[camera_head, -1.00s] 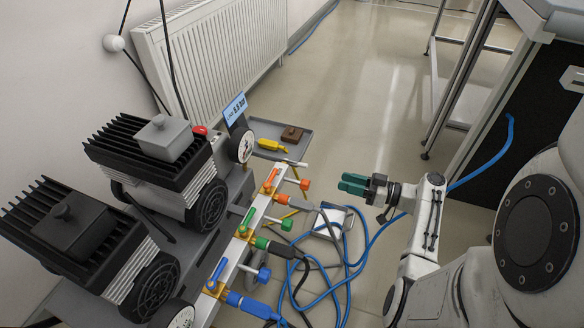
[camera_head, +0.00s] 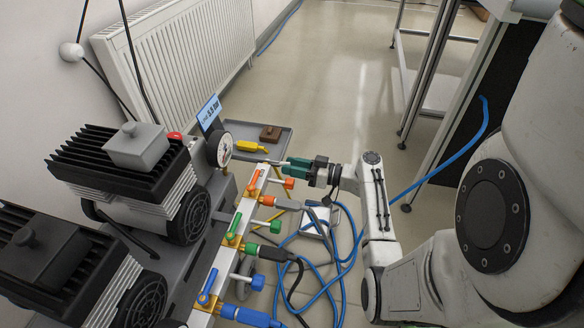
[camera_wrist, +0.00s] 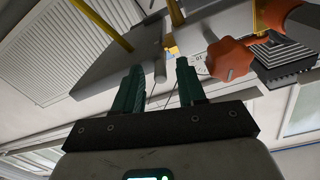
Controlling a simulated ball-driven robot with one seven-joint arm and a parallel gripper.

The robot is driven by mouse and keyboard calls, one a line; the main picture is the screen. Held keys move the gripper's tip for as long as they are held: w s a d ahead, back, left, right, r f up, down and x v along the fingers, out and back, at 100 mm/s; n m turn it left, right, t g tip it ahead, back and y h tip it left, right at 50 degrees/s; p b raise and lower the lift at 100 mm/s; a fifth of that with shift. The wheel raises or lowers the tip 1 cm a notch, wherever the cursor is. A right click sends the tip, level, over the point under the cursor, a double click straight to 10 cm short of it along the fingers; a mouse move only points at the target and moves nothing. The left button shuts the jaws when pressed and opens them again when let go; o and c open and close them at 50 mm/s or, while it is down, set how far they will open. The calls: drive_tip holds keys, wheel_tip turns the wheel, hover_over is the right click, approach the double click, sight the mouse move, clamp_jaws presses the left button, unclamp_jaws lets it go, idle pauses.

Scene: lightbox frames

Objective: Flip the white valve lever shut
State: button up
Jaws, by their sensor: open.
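The white valve lever (camera_head: 268,162) is at the far end of the pale valve rail (camera_head: 228,262), beyond the orange valve. My gripper (camera_head: 288,165), with green fingers, is just right of it, pointing left toward the rail. In the wrist view the two fingers stand apart with my gripper (camera_wrist: 158,78) open and nothing clamped. A pale grey rod, perhaps the white lever (camera_wrist: 160,68), shows in the gap between the fingertips. I cannot tell whether it touches them. The lever's exact angle is hard to make out.
An orange knob (camera_wrist: 230,58) is close right of the fingers in the wrist view. Orange (camera_head: 254,180), green (camera_head: 233,224) and blue (camera_head: 208,283) levers line the rail. A grey tray (camera_head: 276,140) lies beyond. Blue hoses (camera_head: 322,275) lie below. Open floor is behind.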

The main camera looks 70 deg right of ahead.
drive_tip(key=shift+w, duration=0.25)
drive_tip(key=shift+c, duration=0.4)
clamp_jaws()
